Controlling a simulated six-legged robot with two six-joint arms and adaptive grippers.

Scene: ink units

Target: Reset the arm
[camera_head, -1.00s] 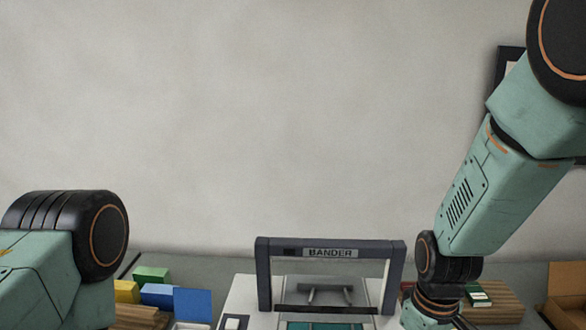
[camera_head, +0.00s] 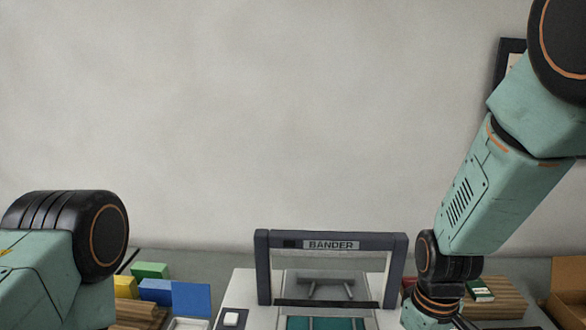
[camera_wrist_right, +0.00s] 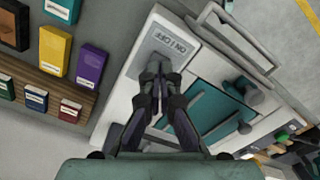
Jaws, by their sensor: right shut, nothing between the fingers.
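My right gripper (camera_wrist_right: 160,72) is shut and empty in the right wrist view. Its fingertips lie over the lower part of the grey ON/OFF panel (camera_wrist_right: 172,42); whether they touch it I cannot tell. In the head view my right arm comes down at the right, and its gripper is below the frame. My left arm shows at the left edge, but its gripper is out of view. The bander machine (camera_head: 333,243), with a dark arch and pale body, stands at the bottom middle. Its teal bed also shows in the right wrist view (camera_wrist_right: 208,112).
Yellow (camera_head: 127,287), green (camera_head: 150,270) and blue (camera_head: 155,290) boxes stand at the left. A wooden rack (camera_wrist_right: 48,83) holds several small boxes, with a purple box (camera_wrist_right: 90,64) beside it. An open cardboard box (camera_head: 567,282) is at the right.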

